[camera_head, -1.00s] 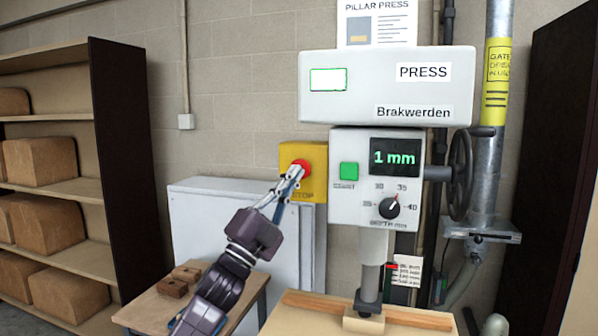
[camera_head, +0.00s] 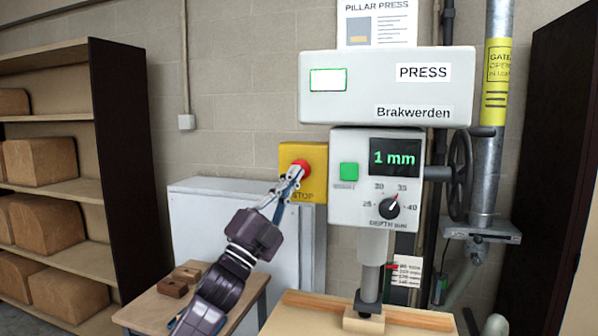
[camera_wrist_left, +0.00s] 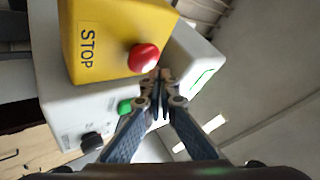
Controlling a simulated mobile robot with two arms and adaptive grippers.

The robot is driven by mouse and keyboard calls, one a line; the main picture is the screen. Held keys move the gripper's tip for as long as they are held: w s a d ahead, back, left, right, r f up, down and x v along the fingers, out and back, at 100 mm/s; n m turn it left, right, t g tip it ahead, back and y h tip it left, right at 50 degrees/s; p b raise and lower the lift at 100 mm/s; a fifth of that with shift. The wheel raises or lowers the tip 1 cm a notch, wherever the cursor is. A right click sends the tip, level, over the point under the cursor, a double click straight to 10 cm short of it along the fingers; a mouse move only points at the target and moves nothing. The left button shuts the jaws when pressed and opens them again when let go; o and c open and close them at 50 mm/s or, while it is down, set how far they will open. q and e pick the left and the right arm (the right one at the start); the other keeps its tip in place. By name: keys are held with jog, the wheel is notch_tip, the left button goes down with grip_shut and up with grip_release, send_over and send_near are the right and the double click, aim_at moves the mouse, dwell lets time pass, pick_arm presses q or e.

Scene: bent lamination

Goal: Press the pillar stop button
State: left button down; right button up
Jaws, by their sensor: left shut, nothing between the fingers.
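The red stop button (camera_head: 301,168) sits on a yellow box (camera_head: 316,160) marked STOP, on the left side of the pillar press (camera_head: 345,200). My left gripper (camera_head: 294,175) is shut and empty, its fingertips at the lower left of the button in the head view. In the left wrist view the red button (camera_wrist_left: 143,57) shows just left of the closed fingertips (camera_wrist_left: 158,76). I cannot tell whether the tips touch it. The right gripper is not in view.
A green button (camera_head: 348,172), a dial (camera_head: 389,208) and a display reading 1 mm (camera_head: 395,157) are on the press front. A handwheel (camera_head: 460,175) is at its right. A small table with wooden blocks (camera_head: 172,287) stands below my left arm.

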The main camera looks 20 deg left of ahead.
pick_arm(q)
jog(key=shift+w, duration=0.15)
jog(key=shift+w, duration=0.25)
jog(key=shift+w, duration=0.55)
dwell(0.8)
jog(key=shift+s, duration=0.95)
jog(key=shift+s, duration=0.1)
jog(key=shift+s+a, duration=0.1)
jog(key=shift+s, duration=2.3)
jog(key=shift+f, duration=0.1)
